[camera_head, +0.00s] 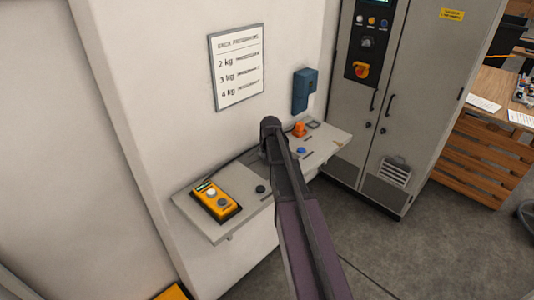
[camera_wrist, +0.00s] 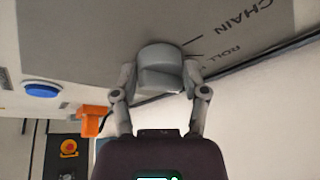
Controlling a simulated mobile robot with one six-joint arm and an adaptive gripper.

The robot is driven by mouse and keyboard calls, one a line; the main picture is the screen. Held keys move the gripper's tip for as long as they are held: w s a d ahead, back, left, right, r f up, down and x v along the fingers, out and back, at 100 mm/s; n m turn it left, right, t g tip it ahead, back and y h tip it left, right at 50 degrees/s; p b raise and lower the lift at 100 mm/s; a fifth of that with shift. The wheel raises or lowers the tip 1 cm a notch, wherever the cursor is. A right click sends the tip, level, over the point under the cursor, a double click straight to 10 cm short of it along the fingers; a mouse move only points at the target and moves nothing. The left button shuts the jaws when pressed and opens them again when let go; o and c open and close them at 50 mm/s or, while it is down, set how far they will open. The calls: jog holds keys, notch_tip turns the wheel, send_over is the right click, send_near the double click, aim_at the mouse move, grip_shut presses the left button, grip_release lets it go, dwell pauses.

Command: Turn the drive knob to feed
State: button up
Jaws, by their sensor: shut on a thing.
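A rounded grey knob (camera_wrist: 160,55) stands on the grey panel at top centre in the wrist view. My gripper (camera_wrist: 160,76) is shut on it, one finger against each side. The printed words "CHAIN" (camera_wrist: 244,17) and a partly legible "ROLL…" lie to the right of the knob, with short dark tick lines beside it. No "feed" label is readable. In the head view my arm covers the middle of the sloped panel shelf (camera_head: 222,230), so the gripped knob and my fingers are hidden there.
A yellow handheld box (camera_head: 213,201) and a dark round knob (camera_head: 261,188) sit on the shelf's left. A blue button (camera_head: 301,150) and an orange part (camera_head: 299,129) are on its right. A grey cabinet (camera_head: 415,110) stands right; a blue wall box (camera_head: 303,91) hangs above.

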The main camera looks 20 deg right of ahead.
jog(key=shift+m+h, duration=0.4)
jog(key=shift+m, duration=0.7)
jog(key=o, duration=1.1)
jog(key=shift+o, duration=0.2)
jog(key=shift+n, duration=0.4)
